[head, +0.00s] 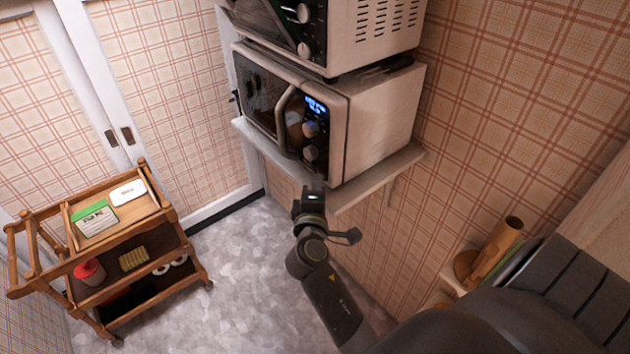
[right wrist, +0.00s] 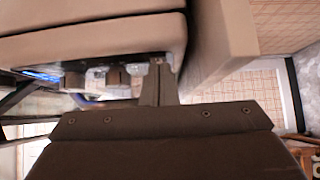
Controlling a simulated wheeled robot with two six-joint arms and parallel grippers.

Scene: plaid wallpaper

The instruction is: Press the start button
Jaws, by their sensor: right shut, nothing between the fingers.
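The microwave (head: 385,120) stands on a wall shelf, with a dark door, a curved handle (head: 281,118) and a dark control panel (head: 325,127) with a lit blue display (head: 315,104) and two round knobs. I cannot make out which control is the start button. My right gripper (head: 314,188) is in front of and just below the panel's lower end. In the right wrist view, its shut, empty fingers (right wrist: 159,75) point at the lower end of the panel; whether they touch it I cannot tell. The blue display (right wrist: 42,76) shows at the left there. My left gripper is out of view.
A second oven (head: 375,30) sits on top of the microwave. The shelf (head: 375,178) juts out close to my right gripper. The grey floor (head: 245,270) between is clear.

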